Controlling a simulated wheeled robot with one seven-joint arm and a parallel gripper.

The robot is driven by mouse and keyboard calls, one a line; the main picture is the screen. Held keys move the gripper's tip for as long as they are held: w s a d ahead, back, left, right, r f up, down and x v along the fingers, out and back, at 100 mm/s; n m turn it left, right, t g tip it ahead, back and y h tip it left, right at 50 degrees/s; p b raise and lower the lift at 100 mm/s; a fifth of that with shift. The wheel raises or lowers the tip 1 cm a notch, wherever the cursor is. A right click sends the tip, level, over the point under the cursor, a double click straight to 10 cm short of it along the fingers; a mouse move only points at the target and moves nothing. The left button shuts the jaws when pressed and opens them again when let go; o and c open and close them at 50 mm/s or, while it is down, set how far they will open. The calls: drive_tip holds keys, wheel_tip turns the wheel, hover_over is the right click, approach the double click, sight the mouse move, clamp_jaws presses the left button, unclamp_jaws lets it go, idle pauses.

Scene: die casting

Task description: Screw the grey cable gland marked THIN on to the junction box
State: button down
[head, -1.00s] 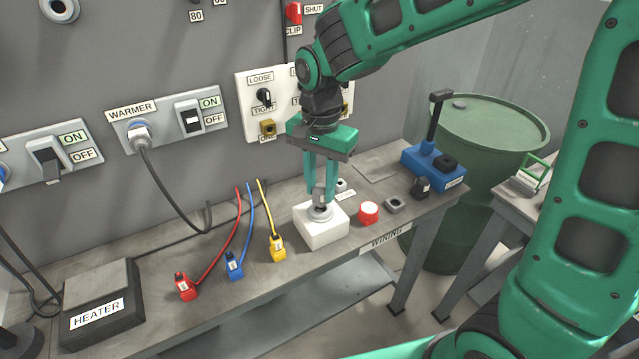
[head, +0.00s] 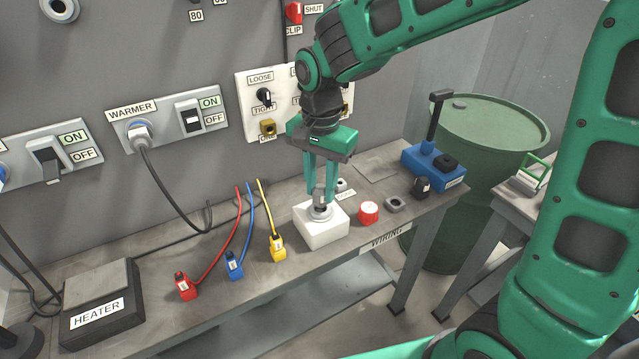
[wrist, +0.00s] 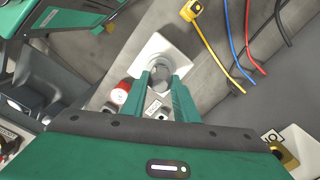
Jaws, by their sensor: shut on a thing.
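The white junction box (head: 322,229) stands on the bench below my gripper; it also shows in the wrist view (wrist: 158,47). My gripper (head: 321,197) points straight down and is shut on the grey cable gland (head: 320,211), which is at the top face of the box. In the wrist view the fingers (wrist: 161,86) close on the round grey gland (wrist: 160,72). The gland's marking is hidden, and I cannot tell how far its thread is in. A small label lies on the bench behind the box, partly covered by the fingers.
Red (head: 185,286), blue (head: 235,265) and yellow (head: 277,246) cable connectors lie to the left. A switch panel (head: 262,110) is behind.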

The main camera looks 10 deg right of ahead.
sight(322, 186)
drive_tip(key=shift+f, duration=1.1)
drive_tip(key=c, duration=1.3)
unclamp_jaws()
wheel_tip(322, 186, up, 11)
drive_tip(key=shift+f, duration=0.15)
drive_tip(key=shift+d, duration=0.15)
